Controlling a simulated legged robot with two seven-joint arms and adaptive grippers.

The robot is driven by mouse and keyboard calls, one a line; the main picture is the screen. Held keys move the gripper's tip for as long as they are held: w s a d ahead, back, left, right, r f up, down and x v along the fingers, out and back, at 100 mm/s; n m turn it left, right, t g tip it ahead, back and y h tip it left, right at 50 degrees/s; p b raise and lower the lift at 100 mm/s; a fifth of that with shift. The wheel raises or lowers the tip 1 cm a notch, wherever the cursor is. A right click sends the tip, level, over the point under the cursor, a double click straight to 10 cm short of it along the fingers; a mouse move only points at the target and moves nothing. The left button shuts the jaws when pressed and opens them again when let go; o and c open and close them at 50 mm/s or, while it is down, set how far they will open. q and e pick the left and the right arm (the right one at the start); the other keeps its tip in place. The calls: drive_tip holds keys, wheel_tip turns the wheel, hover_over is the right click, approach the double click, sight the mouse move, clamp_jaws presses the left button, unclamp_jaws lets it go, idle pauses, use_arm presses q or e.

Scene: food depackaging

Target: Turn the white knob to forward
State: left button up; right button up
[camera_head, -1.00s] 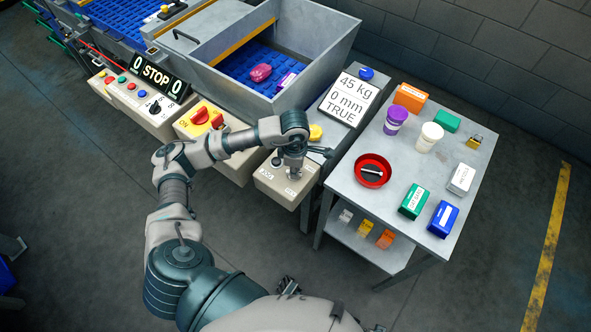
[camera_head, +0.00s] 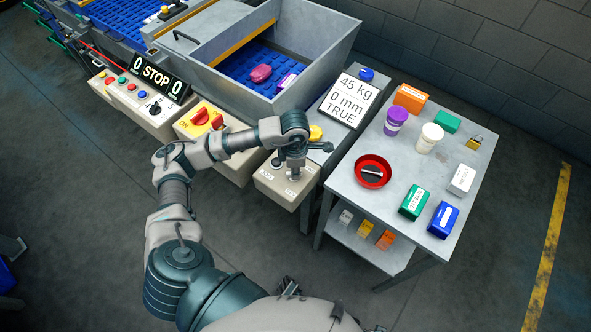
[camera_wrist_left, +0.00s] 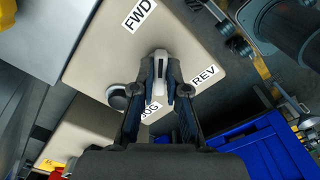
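The white knob (camera_wrist_left: 159,77) sits on the beige control box (camera_wrist_left: 100,62), which also shows in the head view (camera_head: 272,184). In the left wrist view its bar stands upright in the picture, with FWD to the upper left, REV to the right and JOG at its lower end. My left gripper (camera_wrist_left: 161,72) has its fingertips close on both sides of the knob and appears shut on it. In the head view the left gripper (camera_head: 294,172) points down at the box and hides the knob.
A black button (camera_wrist_left: 118,97) is beside the knob on the box. A box with a red switch (camera_head: 206,120) stands to the left. A metal table (camera_head: 400,170) with cups and small boxes stands to the right. A hopper (camera_head: 325,45) is behind.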

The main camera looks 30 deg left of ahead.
use_arm(q)
drive_tip(key=o, duration=0.4)
drive_tip(key=shift+w+a, duration=0.1)
drive_tip(key=shift+a, duration=0.05)
drive_tip(key=shift+o, duration=0.2)
wheel_tip(320, 180, up, 12)
drive_tip(key=shift+f, duration=0.1)
idle(0.4)
